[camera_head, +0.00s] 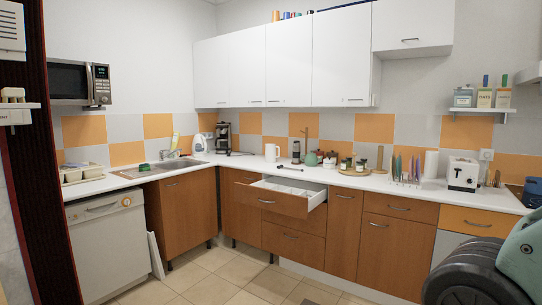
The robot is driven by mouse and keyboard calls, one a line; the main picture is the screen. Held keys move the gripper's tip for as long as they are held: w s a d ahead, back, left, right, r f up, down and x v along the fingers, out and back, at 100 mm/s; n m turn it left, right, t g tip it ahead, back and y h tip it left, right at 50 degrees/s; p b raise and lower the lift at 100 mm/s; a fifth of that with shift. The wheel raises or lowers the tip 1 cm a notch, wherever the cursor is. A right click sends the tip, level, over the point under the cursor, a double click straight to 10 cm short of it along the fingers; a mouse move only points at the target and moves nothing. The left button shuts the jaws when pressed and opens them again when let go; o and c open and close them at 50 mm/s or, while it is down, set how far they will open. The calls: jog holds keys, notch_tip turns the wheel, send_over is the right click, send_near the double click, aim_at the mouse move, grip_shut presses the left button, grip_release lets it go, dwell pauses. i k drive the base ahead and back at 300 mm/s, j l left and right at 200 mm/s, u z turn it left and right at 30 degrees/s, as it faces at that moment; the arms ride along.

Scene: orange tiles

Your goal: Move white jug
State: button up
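A small white jug (272,152) stands upright on the white counter (235,160) near the corner, against the tiled wall. A dark handle shape shows on its right side. It is far from me and small in the picture. My arm shows only as a teal and black part at the bottom right edge. My gripper's fingers are not in view.
An open drawer (290,195) juts out below the counter near the jug. A coffee machine (224,137) stands left of the jug; a black press (296,152) and green teapot (311,159) stand right of it. The tiled floor (215,280) ahead is clear.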

aim_at(270, 157)
jog(key=i+j+u, duration=0.3)
jog(key=i, duration=0.3)
jog(key=i+j+u, duration=0.3)
jog(key=i, duration=0.35)
jog(key=i+u, duration=0.3)
jog(key=i, duration=2.6)
jog(key=i+j+z, duration=0.15)
jog(key=i+z, duration=0.35)
jog(key=i, duration=0.15)
jog(key=i+j+z, duration=0.45)
jog(key=i, duration=0.2)
jog(key=i+j+z, duration=0.5)
jog(key=i, duration=0.1)
